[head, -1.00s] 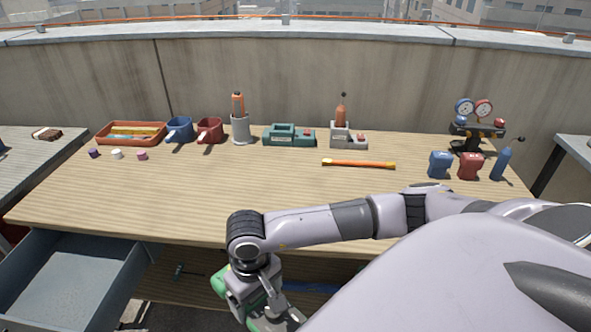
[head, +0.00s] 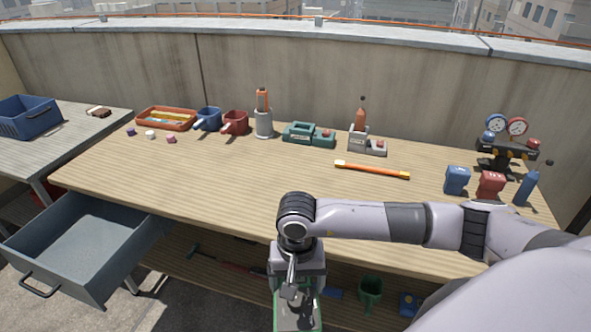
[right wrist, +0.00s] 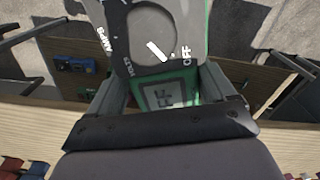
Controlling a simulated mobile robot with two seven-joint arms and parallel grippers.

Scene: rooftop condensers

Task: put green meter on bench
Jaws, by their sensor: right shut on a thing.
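The green meter (head: 298,317) hangs below my right gripper (head: 297,294), in front of the bench's front edge and below its top; its lower part is cut off by the picture. In the right wrist view, the meter's grey face with a round dial (right wrist: 152,32) and its green-edged display lie between the fingers. My right gripper (right wrist: 160,92) is shut on the meter. The bench (head: 230,175) has a long light wooden top. My left gripper is not in view.
Along the bench's back stand an orange tray (head: 143,121), mugs, teal and grey devices and a gauge set (head: 507,140). An orange bar (head: 372,170) lies mid-right. The front left and middle are clear.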

